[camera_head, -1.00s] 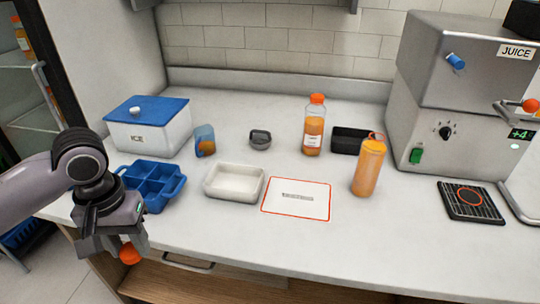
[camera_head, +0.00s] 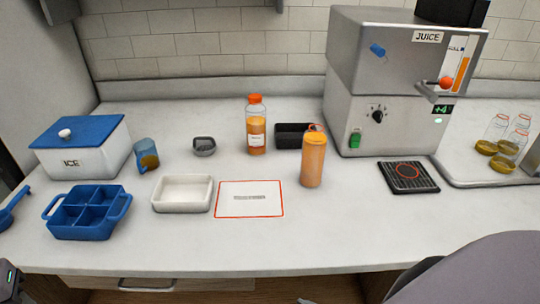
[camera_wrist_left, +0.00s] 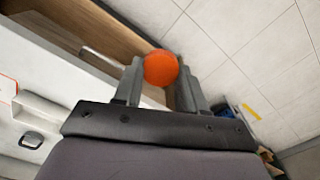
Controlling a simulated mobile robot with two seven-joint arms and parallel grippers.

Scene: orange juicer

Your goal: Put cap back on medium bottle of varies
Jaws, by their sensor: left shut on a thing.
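My left gripper (camera_wrist_left: 160,78) is shut on a round orange cap (camera_wrist_left: 160,66), seen in the left wrist view above the floor beside the counter's front edge. In the head view only a sliver of that arm shows at the lower left; its fingers and the cap are out of frame. A bottle with an orange cap (camera_head: 256,127) stands upright at the back of the counter. An orange bottle (camera_head: 313,160) with a ring at its top stands in front of it to the right. I cannot tell which is the medium one. My right gripper is out of view.
A white tray (camera_head: 182,206) and a red-bordered card (camera_head: 250,213) lie left of the orange bottle. A black tray (camera_head: 292,147) is behind it. The juicer (camera_head: 386,120) and several small glass bottles (camera_head: 508,143) stand right. The blue divided tray (camera_head: 88,233) is front left.

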